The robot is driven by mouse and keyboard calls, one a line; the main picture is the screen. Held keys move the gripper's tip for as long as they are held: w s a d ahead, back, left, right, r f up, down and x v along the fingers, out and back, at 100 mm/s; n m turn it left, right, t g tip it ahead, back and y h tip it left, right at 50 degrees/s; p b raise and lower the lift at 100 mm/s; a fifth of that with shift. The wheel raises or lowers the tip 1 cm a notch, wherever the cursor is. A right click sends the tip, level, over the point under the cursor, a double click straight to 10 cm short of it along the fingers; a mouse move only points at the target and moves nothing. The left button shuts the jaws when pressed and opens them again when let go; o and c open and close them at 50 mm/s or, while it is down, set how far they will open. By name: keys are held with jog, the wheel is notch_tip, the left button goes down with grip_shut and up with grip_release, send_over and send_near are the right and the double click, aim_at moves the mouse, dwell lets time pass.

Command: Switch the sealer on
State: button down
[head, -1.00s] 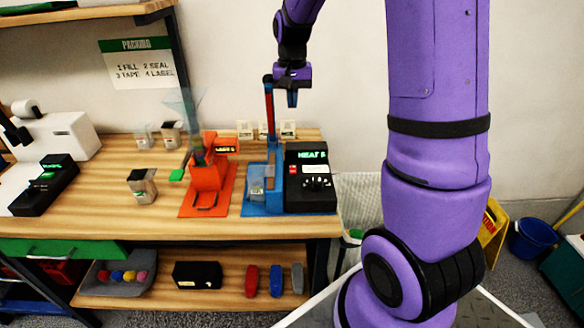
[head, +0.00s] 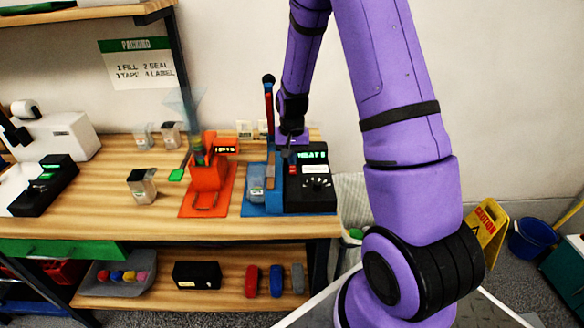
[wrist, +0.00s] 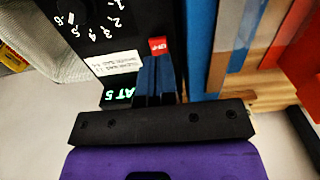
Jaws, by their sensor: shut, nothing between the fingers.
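The sealer is a black control box (head: 310,190) beside a blue base (head: 262,208) with an upright red lever (head: 269,100). Its green display (head: 312,155) is lit and, in the wrist view (wrist: 118,95), reads as the end of "HEAT 5". A small red switch (head: 293,169) is on the box's left side; it also shows in the wrist view (wrist: 157,46), its lettering too small to read surely. My gripper (wrist: 155,62) is shut and empty, pointing down with its blue fingertips right at the red switch. I cannot tell whether they touch it.
The red lever stands close to the left of my gripper. An orange machine (head: 207,178) stands further left, with a metal cup (head: 142,186) beyond it on the wooden bench (head: 110,215). A clear container (head: 256,182) sits on the blue base.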

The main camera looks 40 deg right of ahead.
aim_at(292, 173)
jog(key=shift+f, duration=1.9)
jog(key=shift+s+f, duration=0.1)
jog(key=shift+f, duration=0.2)
jog(key=shift+r, duration=0.2)
jog(key=shift+r, duration=0.65)
jog(key=shift+r, duration=0.1)
